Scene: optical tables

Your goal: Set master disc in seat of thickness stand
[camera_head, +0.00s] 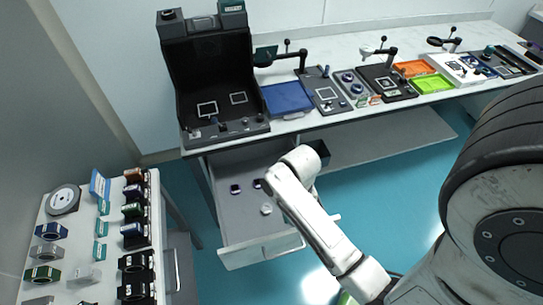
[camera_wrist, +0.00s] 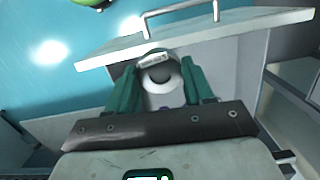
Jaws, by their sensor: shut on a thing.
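In the wrist view, my gripper (camera_wrist: 160,78) has its two green fingers on either side of a pale round piece with a dark centre (camera_wrist: 160,88), which I take to be the master disc. It is shut on this piece, above the open drawer's floor. In the head view my arm hides the fingers. A small white round piece (camera_head: 266,209) shows in the drawer there; I cannot tell if it is the same one. Gauge stands with dark arms stand on the back bench, one at left (camera_head: 290,58) and one further right (camera_head: 386,56). I cannot tell which is the thickness stand, and its seat is not clear.
The open drawer (camera_head: 238,222) juts out below the bench, with its handle (camera_wrist: 180,14) facing the floor side. Two small dark pieces (camera_head: 235,188) lie inside. A blue tray (camera_head: 287,98) and a tall black fixture (camera_head: 212,75) stand on the bench. A crowded side table (camera_head: 75,240) is at left.

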